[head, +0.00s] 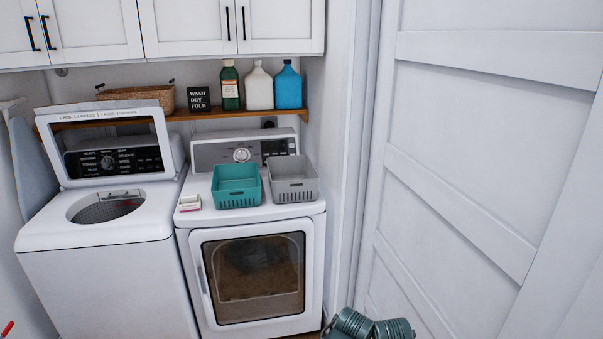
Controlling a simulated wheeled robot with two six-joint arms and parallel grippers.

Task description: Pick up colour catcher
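A small white box with a pinkish-red band (189,203), which looks like the colour catcher, lies on the front left of the dryer top (252,213). It sits just left of the teal basket (237,187), with a small gap between them. Its label is too small to read. Neither of my grippers can be made out in the head view.
A grey basket (293,180) stands right of the teal one. The washer (100,240) has its lid up on the left. Bottles, a sign (199,99) and a wicker basket (140,95) stand on the shelf above. Teal ribbed objects (352,323) show at the bottom edge.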

